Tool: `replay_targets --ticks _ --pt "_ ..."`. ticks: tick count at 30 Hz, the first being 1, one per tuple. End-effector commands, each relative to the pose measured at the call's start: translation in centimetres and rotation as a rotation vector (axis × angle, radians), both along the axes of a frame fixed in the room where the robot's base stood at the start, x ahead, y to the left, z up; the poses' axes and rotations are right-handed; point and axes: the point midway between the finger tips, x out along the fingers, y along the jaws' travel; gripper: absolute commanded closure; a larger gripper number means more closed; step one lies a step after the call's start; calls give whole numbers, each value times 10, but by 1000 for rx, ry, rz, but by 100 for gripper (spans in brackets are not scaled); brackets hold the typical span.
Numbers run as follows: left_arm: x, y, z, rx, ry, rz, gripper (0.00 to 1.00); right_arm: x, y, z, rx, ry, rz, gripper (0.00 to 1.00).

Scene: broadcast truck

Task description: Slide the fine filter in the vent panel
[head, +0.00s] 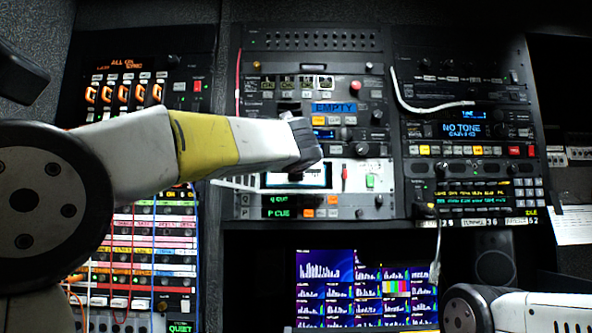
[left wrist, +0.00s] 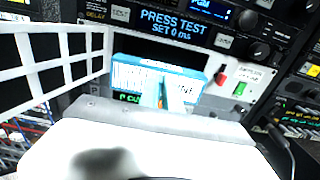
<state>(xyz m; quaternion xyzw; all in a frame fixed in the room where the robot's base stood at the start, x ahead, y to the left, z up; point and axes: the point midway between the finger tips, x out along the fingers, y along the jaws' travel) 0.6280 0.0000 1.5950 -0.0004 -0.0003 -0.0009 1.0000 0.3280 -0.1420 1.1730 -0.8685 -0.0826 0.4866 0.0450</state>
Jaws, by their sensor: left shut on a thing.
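The fine filter (left wrist: 133,78), a pale panel with a light blue frame, is in the wrist view, in front of the white vent panel (left wrist: 243,78). My left gripper (head: 308,142) is shut on it and close to the rack face; its white body fills the bottom of the wrist view. How far the filter sits in the opening is hidden. The vent panel (head: 352,178) also shows in the head view below my gripper. A black-and-white grille (left wrist: 52,60) stands swung out at the left. My right gripper is out of view; only its arm shows at bottom right.
Rack units with knobs and buttons surround the panel. A white cable (head: 425,106) hangs at right, and coloured patch cables (head: 132,240) hang at left. A monitor (head: 365,285) is below. A red switch and a green button (left wrist: 240,88) sit right of the filter.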

Motion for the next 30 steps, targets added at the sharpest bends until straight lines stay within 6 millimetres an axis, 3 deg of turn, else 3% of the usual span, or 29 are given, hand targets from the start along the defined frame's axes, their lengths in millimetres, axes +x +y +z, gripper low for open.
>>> replay_targets --ticks 5,21,30 --pt "2 0 1 1 -1 2 100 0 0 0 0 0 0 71" --pt "48 1 1 0 -1 3 100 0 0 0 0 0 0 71" --pt "57 0 1 1 -2 2 100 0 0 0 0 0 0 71"
